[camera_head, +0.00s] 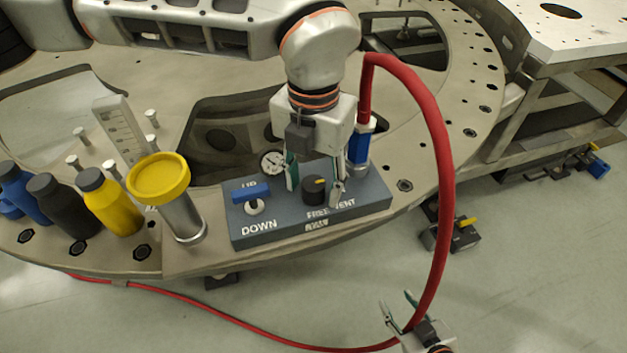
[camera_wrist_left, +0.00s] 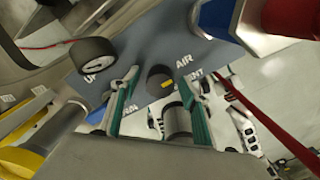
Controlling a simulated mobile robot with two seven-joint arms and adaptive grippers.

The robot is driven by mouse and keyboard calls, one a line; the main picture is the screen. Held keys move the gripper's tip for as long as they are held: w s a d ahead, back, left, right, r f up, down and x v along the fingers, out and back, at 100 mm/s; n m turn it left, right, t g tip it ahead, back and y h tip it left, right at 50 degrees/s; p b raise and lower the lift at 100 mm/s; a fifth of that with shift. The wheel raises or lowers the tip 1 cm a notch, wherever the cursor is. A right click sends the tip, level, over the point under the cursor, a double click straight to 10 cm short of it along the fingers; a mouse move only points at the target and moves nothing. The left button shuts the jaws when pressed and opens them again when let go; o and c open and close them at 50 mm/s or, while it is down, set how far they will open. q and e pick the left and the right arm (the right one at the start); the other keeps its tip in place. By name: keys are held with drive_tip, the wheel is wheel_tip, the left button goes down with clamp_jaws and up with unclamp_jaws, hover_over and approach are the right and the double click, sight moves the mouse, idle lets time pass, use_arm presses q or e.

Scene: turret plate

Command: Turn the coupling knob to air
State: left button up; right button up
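The coupling knob (camera_head: 314,192) is round and black with a yellow mark, on the grey-blue panel (camera_head: 280,226). In the left wrist view the knob (camera_wrist_left: 156,76) sits between my left fingers; its yellow mark lies toward the right. The label AIR (camera_wrist_left: 183,60) is beyond it, up and right, with a partly covered label ending in "NT" nearer. My left gripper (camera_head: 316,184) points down, open, one finger on each side of the knob, with gaps visible in the wrist view. My right gripper (camera_head: 396,299) is open and empty, low at the bottom of the head view.
A blue-handled lever (camera_head: 251,192) marked DOWN and a gauge (camera_head: 272,162) are left of the knob. A red hose (camera_head: 440,170) with a blue connector (camera_head: 359,146) arches at the right. A yellow-capped cylinder (camera_head: 159,180) and several bottles stand left on the plate.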

sight(314, 184)
use_arm(q)
wheel_tip(314, 184, up, 12)
idle(0.7)
drive_tip(key=shift+s+f, duration=0.1)
idle(0.3)
